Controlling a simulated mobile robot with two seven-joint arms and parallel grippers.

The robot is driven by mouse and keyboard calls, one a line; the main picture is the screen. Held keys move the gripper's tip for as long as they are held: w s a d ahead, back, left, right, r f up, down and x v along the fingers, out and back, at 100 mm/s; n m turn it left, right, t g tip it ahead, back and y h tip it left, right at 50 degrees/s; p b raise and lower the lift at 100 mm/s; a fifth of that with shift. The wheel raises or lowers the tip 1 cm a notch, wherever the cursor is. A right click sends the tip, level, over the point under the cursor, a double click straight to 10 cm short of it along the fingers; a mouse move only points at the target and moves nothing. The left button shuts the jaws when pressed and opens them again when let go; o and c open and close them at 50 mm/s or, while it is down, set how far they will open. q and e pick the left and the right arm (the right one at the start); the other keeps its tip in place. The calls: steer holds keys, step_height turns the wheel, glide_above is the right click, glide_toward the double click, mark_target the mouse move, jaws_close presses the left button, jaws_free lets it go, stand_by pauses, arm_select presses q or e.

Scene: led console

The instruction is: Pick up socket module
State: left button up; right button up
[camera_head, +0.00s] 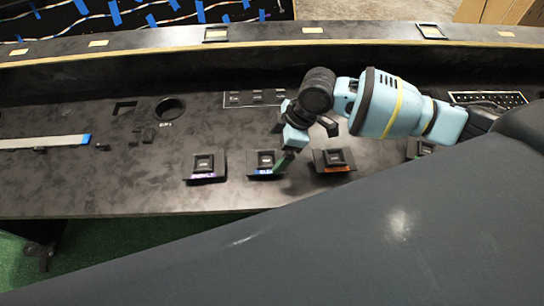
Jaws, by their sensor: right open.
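Small black square modules sit on a row of low dark stands along the front of the dark console. One is at the left (204,162), one in the middle (265,159) and one at the right (334,157). I cannot tell which is the socket module. My right gripper (284,146), light blue and black, comes in from the right. It is open, at the middle stand, with its tip close to that module's right side. I cannot tell whether they touch. Nothing shows held in it. My left gripper is not in view.
The console (110,185) has a round hole (170,108) and a rectangular cutout (125,107) at the left. A pale strip with a blue end (45,142) lies far left. Another stand is partly hidden at the right. A raised ledge (130,50) runs along the back.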

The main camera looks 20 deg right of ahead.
mark_target(266, 160)
steer(key=shift+a+f, duration=0.1)
steer(key=shift+a, duration=0.05)
steer(key=shift+a+f, duration=0.1)
steer(key=shift+f, duration=0.2)
steer(key=shift+x, duration=3.5)
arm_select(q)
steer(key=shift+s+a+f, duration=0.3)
arm_select(e)
steer(key=shift+w, duration=0.1)
steer(key=c, duration=1.1)
steer(key=shift+c, duration=0.2)
steer(key=shift+r, duration=0.15)
